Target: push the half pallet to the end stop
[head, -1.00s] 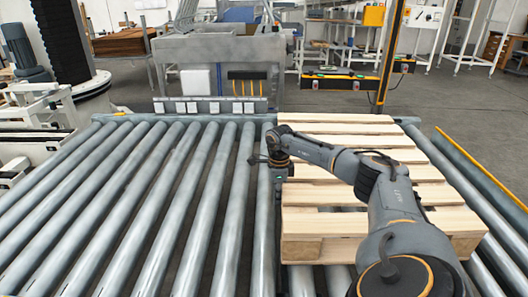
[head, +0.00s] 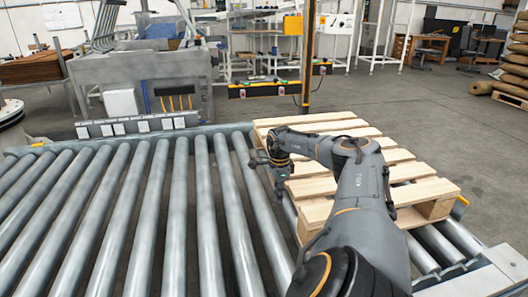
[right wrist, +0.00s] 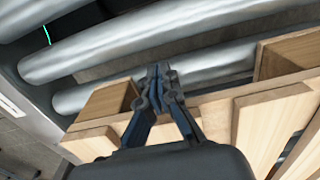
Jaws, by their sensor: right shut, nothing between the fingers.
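The half pallet (head: 400,172) is light slatted wood and lies flat on the rollers at the right, its far edge near the far end of the conveyor. My right gripper (head: 262,161) is at the pallet's left side, with my right arm crossing over the slats. In the right wrist view the shut, empty fingers (right wrist: 158,75) reach over the pallet's edge board (right wrist: 215,95) between two blocks; I cannot tell whether they touch it. The end stop cannot be made out for certain; the pallet and arm hide part of the far end. My left gripper is out of view.
Bare steel rollers (head: 130,200) fill the left lane. A rail with white plates (head: 137,125) stands at its far end. A black and yellow post (head: 308,60) stands behind the pallet. Grey floor (head: 440,130) is open to the right.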

